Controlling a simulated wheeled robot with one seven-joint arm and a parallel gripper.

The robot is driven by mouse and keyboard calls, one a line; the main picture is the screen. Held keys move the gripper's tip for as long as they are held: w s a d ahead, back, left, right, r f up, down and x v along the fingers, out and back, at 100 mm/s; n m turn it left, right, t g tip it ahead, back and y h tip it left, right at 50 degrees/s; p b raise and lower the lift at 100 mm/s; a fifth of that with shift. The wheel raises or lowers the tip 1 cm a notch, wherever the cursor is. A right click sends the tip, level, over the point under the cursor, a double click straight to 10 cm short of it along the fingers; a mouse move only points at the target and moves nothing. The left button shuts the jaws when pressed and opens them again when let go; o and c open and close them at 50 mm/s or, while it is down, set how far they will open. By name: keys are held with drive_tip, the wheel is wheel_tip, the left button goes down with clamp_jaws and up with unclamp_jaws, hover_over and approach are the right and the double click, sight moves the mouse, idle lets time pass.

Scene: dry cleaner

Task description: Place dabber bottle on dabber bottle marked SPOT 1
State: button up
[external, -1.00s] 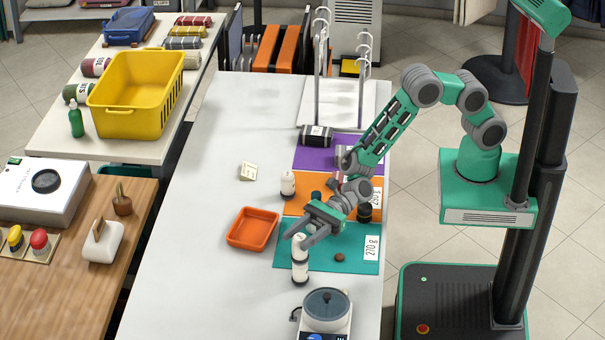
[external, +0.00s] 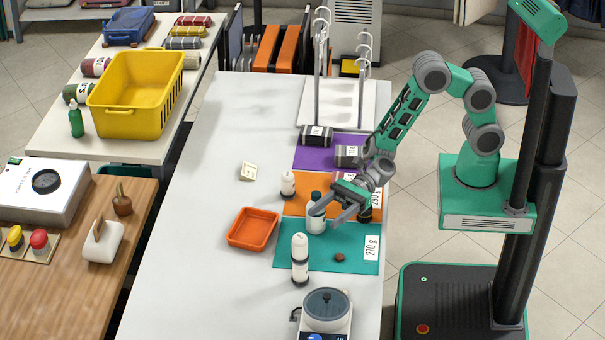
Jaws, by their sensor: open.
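The stack looks upright. My gripper (external: 327,214) is open behind and to the right of the stack, apart from it. A white bottle with a dark cap (external: 316,222) stands by my fingertips; I cannot tell whether they touch it. Another small white bottle (external: 288,184) stands at the orange mat's left edge. The SPOT 1 marking is too small to read.
An orange tray (external: 253,229) lies left of the teal mat (external: 350,260), which bears a brown lump (external: 340,258) and a 270 g card (external: 371,247). A scale-like device (external: 326,310) stands in front. Dark rolls (external: 316,136) lie by the purple mat.

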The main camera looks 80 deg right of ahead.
drive_tip(key=s+d+n+g+h, duration=0.2)
drive_tip(key=s+d+n+h, duration=0.3)
drive_tip(key=d+n, duration=0.3)
drive_tip(key=s+d+r+n+g+h, duration=0.1)
drive_tip(key=s+d+n+h, duration=0.4)
drive_tip(key=d, duration=1)
drive_tip(key=s+d+r+n+g+h, duration=0.1)
drive_tip(key=s+d+n+g+h, duration=0.2)
drive_tip(key=d+n, duration=0.8)
drive_tip(key=s+n+h, duration=0.1)
drive_tip(key=s+h, duration=0.1)
drive_tip(key=s, duration=0.1)
drive_tip(key=shift+d+g, duration=0.2)
drive_tip(key=shift+g, duration=0.1)
